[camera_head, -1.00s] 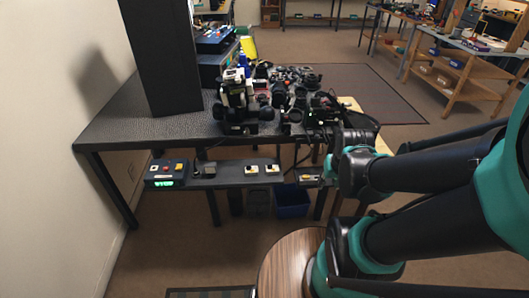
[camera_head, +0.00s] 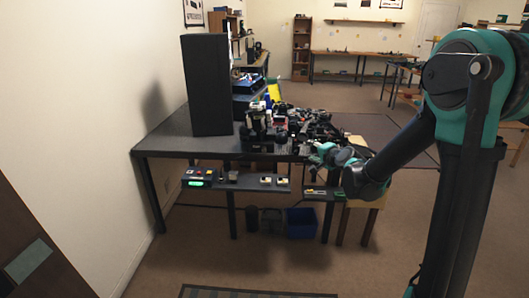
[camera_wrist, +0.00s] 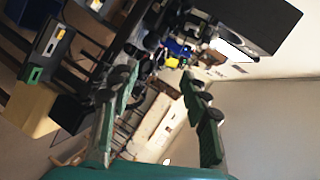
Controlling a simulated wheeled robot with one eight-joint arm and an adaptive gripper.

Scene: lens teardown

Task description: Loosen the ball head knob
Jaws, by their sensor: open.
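My gripper (camera_head: 318,152) is at the table's front right edge, close to these parts. In the wrist view my gripper (camera_wrist: 158,78) is open, its two green-and-black fingers spread wide with nothing clearly held between them. The dark parts show beyond the fingers at the upper middle.
A tall black box (camera_head: 206,85) stands at the table's left. A lower shelf holds a control box with a green display (camera_head: 198,178) and small yellow-white items. A blue bin (camera_head: 300,222) sits on the floor below. The front floor is open.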

